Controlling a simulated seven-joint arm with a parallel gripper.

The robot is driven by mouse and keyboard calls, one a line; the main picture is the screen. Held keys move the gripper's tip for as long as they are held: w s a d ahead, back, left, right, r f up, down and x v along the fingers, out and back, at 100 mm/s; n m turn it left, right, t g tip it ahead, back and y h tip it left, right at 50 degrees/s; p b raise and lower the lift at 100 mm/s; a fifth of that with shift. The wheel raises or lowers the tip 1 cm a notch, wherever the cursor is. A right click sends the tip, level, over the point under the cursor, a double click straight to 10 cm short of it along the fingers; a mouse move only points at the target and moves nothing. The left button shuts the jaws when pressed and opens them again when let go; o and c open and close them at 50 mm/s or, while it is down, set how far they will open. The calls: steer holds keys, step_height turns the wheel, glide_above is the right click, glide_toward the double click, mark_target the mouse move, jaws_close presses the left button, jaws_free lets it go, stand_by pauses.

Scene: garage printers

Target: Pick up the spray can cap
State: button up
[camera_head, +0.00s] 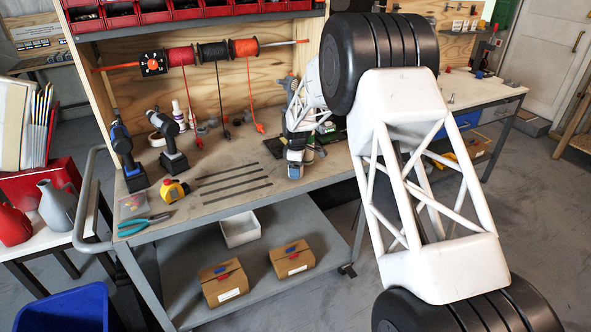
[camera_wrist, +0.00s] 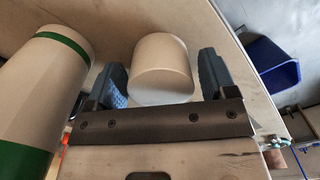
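In the wrist view, a plain cream cylinder, which looks like the spray can cap (camera_wrist: 163,68), sits between the two blue-grey fingers of my gripper (camera_wrist: 163,75). A narrow gap shows on each side of it, so my gripper is open around it and not visibly touching it. In the head view, my gripper (camera_head: 295,168) is low over the workbench, near its front edge. I cannot make out the cap there; my arm and gripper cover that area.
A large cream cylinder with green bands (camera_wrist: 40,100) stands close left of my gripper in the wrist view. On the workbench (camera_head: 225,190) are two drills (camera_head: 170,145), a yellow tape measure (camera_head: 174,190), dark strips and pliers (camera_head: 143,224). Spools (camera_head: 212,52) hang behind.

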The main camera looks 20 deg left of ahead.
steer(key=c, duration=0.7)
steer(key=shift+r, duration=0.1)
steer(key=shift+r, duration=0.8)
step_height(320, 180, up, 2)
steer(key=shift+s, duration=0.1)
steer(key=s+d, duration=0.2)
steer(key=s, duration=0.2)
steer(key=s+d, duration=0.3)
steer(key=s, duration=0.2)
steer(key=s+d+r, duration=0.1)
steer(key=s+d, duration=0.2)
steer(key=s, duration=0.1)
steer(key=shift+s+r, duration=0.1)
steer(key=shift+s, duration=0.25)
